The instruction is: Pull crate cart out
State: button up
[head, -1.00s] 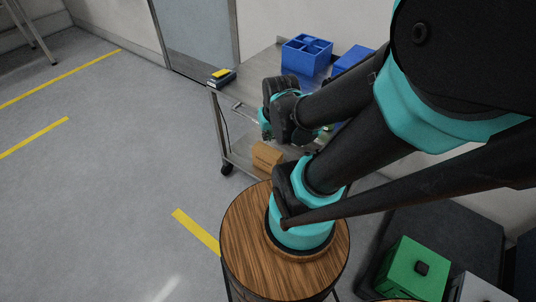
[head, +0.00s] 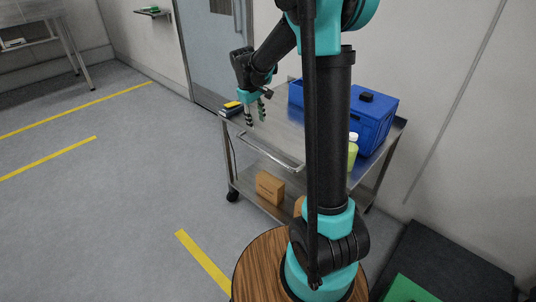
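The crate cart (head: 231,153) is a two-shelf metal trolley on castors, standing near the wall and door. Blue crates (head: 372,125) stand on its top shelf, partly hidden behind my arm. Its silver handle bar (head: 268,154) sticks out along the near side. My gripper (head: 256,118) points down at the cart's left end, in the picture above and left of the handle bar. Its two fingers are apart and nothing shows between them. I cannot tell its exact height above the cart top.
A small dark device with a yellow top (head: 232,106) lies on the cart's left corner. A yellow-green bottle (head: 352,152) stands near the crates. A cardboard box (head: 270,187) sits on the lower shelf. Grey floor with yellow lines (head: 205,262) is free to the left.

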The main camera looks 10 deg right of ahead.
aim_at(263, 151)
jog(key=d+f, duration=0.1)
jog(key=f, duration=0.4)
jog(key=w+f, duration=0.1)
jog(key=f, duration=0.5)
jog(key=w+d+f, duration=0.1)
jog(key=f, duration=0.5)
jog(key=shift+w+d, duration=0.15)
jog(key=shift+d, duration=0.15)
grip_shut()
